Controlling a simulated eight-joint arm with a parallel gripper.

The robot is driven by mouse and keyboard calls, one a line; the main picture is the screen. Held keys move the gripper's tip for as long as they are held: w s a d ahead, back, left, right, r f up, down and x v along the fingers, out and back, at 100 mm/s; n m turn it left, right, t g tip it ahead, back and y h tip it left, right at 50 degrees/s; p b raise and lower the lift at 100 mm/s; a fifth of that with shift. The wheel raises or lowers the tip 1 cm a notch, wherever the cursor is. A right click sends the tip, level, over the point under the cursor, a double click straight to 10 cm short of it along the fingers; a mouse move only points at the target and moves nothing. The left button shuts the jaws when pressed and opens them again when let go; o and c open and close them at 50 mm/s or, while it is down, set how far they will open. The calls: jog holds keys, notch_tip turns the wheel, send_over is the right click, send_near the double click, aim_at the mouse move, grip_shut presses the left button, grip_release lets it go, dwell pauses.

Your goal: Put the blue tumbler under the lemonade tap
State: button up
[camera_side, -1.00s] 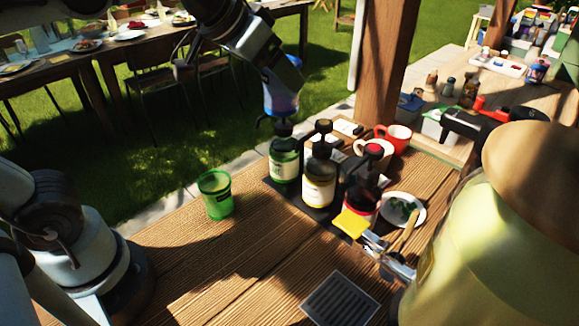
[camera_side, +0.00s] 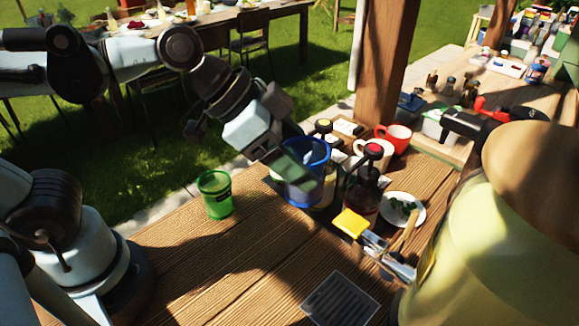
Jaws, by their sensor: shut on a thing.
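The blue tumbler (camera_side: 308,186) is held upright in front of the pump bottles, apparently above the table. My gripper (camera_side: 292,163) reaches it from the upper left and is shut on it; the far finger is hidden. The large yellow lemonade dispenser (camera_side: 480,230) stands at the right with a rounded wooden lid. Its metal tap (camera_side: 385,255), with a yellow handle (camera_side: 350,223), points left. A grey slotted drip tray (camera_side: 340,300) lies on the table below and left of the tap. The tumbler is left of and behind the tap, apart from it.
A green tumbler (camera_side: 215,194) stands on the table left of the blue one. Pump bottles (camera_side: 366,185) stand close behind and right of it. A plate with green leaves (camera_side: 403,209), a white mug (camera_side: 374,155) and a red mug (camera_side: 394,138) are farther back.

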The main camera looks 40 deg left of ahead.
jog(key=s+a+f+m+g+h, duration=0.1)
jog(key=s+a+f+m, duration=0.1)
jog(key=f, duration=0.2)
jog(key=s+a+f+m+g, duration=0.1)
jog(key=f+m, duration=0.1)
jog(key=f, duration=0.2)
jog(key=s+a+f+m+g+h, duration=0.1)
jog(key=s+a+f+m, duration=0.1)
jog(key=f, duration=0.2)
jog(key=shift+s+a+f+g+h, duration=0.3)
jog(key=shift+a+g, duration=0.05)
jog(key=shift+g, duration=0.05)
jog(key=shift+s+f+m, duration=0.25)
jog(key=shift+s+m, duration=0.1)
jog(key=shift+m, duration=0.05)
jog(key=w+d, duration=0.1)
jog(key=d, duration=0.5)
jog(key=w+d, duration=0.1)
jog(key=d, duration=0.4)
jog(key=w+d, duration=0.1)
jog(key=d, duration=0.5)
jog(key=shift+w+d, duration=0.2)
jog(key=shift+d, duration=0.1)
jog(key=shift+a+f, duration=0.1)
jog(key=shift+f, duration=0.7)
jog(key=shift+f, duration=0.15)
jog(key=o, duration=1.2)
jog(key=shift+c, duration=0.2)
